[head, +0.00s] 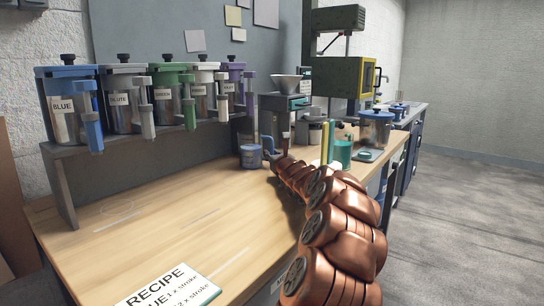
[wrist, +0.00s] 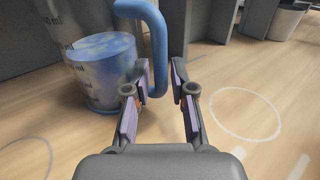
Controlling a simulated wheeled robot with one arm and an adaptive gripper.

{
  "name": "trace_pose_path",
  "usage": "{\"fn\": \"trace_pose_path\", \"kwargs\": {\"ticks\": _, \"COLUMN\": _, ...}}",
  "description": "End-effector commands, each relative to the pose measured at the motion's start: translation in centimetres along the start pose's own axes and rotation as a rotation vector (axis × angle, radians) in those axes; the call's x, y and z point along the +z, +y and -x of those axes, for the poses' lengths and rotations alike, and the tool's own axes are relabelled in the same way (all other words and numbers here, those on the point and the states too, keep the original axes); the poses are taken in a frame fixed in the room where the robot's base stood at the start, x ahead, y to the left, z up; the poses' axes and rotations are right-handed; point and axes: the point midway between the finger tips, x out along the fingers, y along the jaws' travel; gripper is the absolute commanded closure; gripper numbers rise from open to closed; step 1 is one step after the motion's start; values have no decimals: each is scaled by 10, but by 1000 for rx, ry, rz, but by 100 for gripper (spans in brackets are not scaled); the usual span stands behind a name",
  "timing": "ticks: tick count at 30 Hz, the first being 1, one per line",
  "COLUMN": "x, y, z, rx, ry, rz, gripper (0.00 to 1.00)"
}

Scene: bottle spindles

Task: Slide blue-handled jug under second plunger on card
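The jug with the blue handle (head: 250,156) stands on the bench toward its far end in the head view. In the wrist view the jug (wrist: 98,72) fills the left side, with volume marks on its wall. Its blue handle (wrist: 158,50) faces my gripper (wrist: 158,92). The fingers are apart, with the handle's lower part seen between them; contact cannot be told. The gripper (head: 274,158) is small and partly hidden in the head view. The recipe card (head: 165,292) is cut off at the bottom; "UE 1 x stroke" and "2 x stroke" show, the second name is out of frame.
A funnel machine (head: 286,108) stands behind the jug. A teal cup (head: 342,153) is right of my arm.

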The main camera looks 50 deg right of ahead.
Motion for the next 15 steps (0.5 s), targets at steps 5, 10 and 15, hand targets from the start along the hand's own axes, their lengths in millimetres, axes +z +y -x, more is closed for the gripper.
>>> {"fn": "trace_pose_path", "kwargs": {"ticks": 5, "x": 0, "y": 0, "z": 0, "rx": 0, "ry": 1, "rz": 0, "gripper": 64}}
{"fn": "trace_pose_path", "kwargs": {"ticks": 10, "x": 0, "y": 0, "z": 0, "rx": 0, "ry": 1, "rz": 0, "gripper": 64}}
{"fn": "trace_pose_path", "kwargs": {"ticks": 15, "x": 5, "y": 0, "z": 0, "rx": 0, "ry": 3, "rz": 2, "gripper": 64}}
